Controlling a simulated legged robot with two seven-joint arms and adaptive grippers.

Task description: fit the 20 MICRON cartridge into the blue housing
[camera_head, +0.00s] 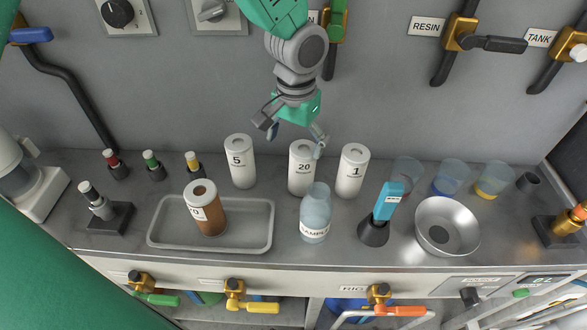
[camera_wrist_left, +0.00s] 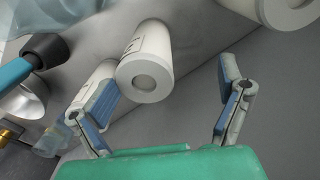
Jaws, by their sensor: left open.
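The white 20 MICRON cartridge (camera_head: 302,176) stands upright on the bench between the white 5 cartridge (camera_head: 241,168) and the white 1 cartridge (camera_head: 352,177). My left gripper (camera_head: 296,143) is open and empty at the top of the 20 cartridge, with one finger overlapping its upper right edge in the head view. In the left wrist view, a white cartridge (camera_wrist_left: 148,62), apparently the 20, lies between the spread fingers of the gripper (camera_wrist_left: 166,82); contact cannot be told. I cannot identify the blue housing with certainty; a blue round part (camera_head: 349,306) shows partly under the bench. My right gripper is out of view.
A grey tray (camera_head: 165,238) holds a brown cartridge (camera_head: 209,216). A SAMPLE bottle (camera_head: 315,213), a blue device in a black stand (camera_head: 374,232), a metal bowl (camera_head: 447,247) and cups stand in front and to the right. The wall is close behind the gripper.

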